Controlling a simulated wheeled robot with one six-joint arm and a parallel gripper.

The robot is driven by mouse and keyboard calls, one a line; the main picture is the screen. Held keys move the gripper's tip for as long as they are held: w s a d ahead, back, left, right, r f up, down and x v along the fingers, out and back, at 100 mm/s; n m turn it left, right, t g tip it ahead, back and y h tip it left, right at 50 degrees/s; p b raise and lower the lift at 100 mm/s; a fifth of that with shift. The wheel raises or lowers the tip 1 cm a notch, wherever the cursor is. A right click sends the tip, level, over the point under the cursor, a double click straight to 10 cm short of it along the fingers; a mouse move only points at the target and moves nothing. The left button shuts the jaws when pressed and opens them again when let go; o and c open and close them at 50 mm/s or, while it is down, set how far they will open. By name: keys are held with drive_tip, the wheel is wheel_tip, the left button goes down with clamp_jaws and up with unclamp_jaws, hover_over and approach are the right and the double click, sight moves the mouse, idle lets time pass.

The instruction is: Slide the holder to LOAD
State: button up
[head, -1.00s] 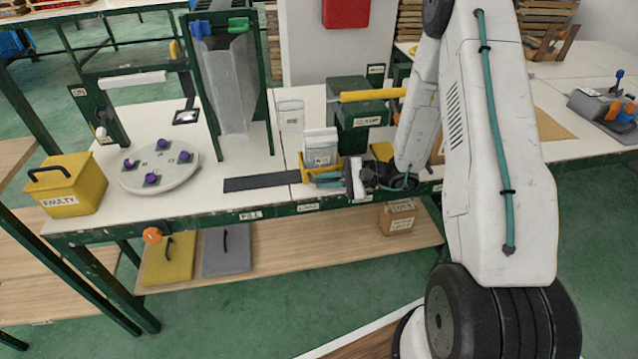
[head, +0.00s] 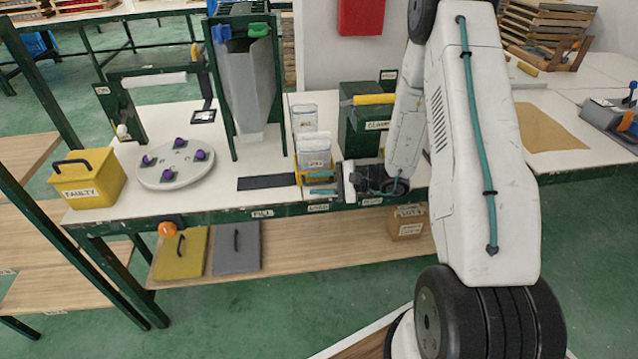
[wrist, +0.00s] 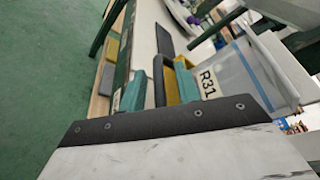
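The yellow holder (head: 299,180) stands on the table's front part, at the right end of a dark track (head: 268,183), above the LOAD label (head: 318,207). It carries a clear container (head: 314,152), whose R31 label shows in the wrist view. My gripper (head: 322,182) reaches in from the right at the holder's height.
The bare track runs left toward the FILL label (head: 262,213). A grey hopper (head: 246,85) stands behind it, and a round plate (head: 170,178) with purple-topped pieces is farther left. A second clear container (head: 303,117) and a green box (head: 365,120) stand behind the holder.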

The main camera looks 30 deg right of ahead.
drive_tip(key=v, duration=0.7)
drive_tip(key=shift+s+d, duration=0.25)
drive_tip(key=shift+d, duration=0.1)
idle(0.4)
drive_tip(key=s+a+r+n+g+h, duration=0.2)
drive_tip(key=s+a+r+n+h, duration=0.1)
drive_tip(key=s+r, duration=0.6)
drive_tip(key=s+a+r+n+g+h, duration=0.3)
drive_tip(key=s+a+r+n+h, duration=0.1)
drive_tip(key=s+r, duration=0.5)
drive_tip(key=s+a+r+n+g+h, duration=0.2)
drive_tip(key=s+r+n+h, duration=0.3)
drive_tip(key=s+r, duration=0.4)
drive_tip(key=shift+s+a+r+n+g, duration=0.2)
drive_tip(key=shift+a+r+n+g, duration=0.1)
drive_tip(key=shift+a+n, duration=0.55)
